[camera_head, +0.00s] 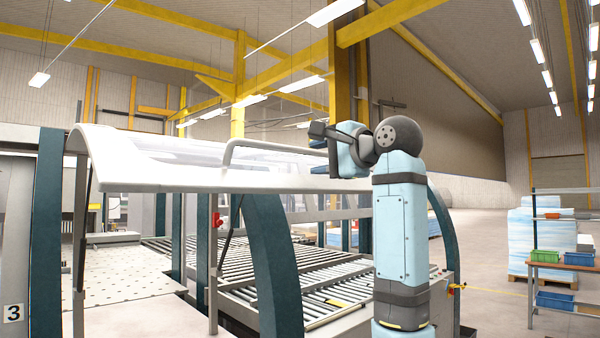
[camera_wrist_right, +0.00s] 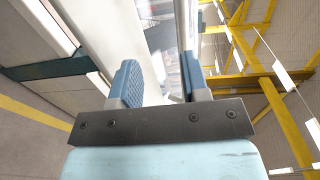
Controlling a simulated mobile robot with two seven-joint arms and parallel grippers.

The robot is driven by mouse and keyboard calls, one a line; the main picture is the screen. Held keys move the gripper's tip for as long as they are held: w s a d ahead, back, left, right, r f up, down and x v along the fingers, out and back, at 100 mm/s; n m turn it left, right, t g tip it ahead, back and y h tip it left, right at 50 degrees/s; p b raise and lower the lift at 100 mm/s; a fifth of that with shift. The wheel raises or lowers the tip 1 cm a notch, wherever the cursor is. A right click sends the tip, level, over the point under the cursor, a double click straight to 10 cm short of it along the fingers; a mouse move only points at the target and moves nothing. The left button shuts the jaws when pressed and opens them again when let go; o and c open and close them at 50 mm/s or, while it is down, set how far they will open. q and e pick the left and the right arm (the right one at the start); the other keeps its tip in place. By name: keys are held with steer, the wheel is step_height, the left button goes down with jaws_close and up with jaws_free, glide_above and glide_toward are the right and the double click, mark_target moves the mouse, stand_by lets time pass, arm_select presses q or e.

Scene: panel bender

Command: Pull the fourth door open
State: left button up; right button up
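A white door (camera_head: 190,172) with a clear window is raised and sticks out nearly level above the machine. A white bar handle (camera_head: 262,146) runs along its front edge. My right gripper (camera_head: 333,160) is at the right end of the visible handle, where the gripper and arm hide part of it. In the right wrist view, the two blue fingers (camera_wrist_right: 160,82) stand apart, with the pale door (camera_wrist_right: 110,30) beyond them. I see nothing clamped between them. I cannot tell whether a finger touches the handle. My left gripper is not in view.
Dark teal frame posts (camera_head: 270,260) stand under the door. A roller conveyor (camera_head: 330,285) and a dotted table (camera_head: 130,270) lie inside the machine. A shelf with bins (camera_head: 552,258) and a wrapped stack (camera_head: 530,230) stand right. The floor between is clear.

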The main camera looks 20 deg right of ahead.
steer(key=shift+b+v, duration=0.45)
steer(key=shift+v, duration=1.75)
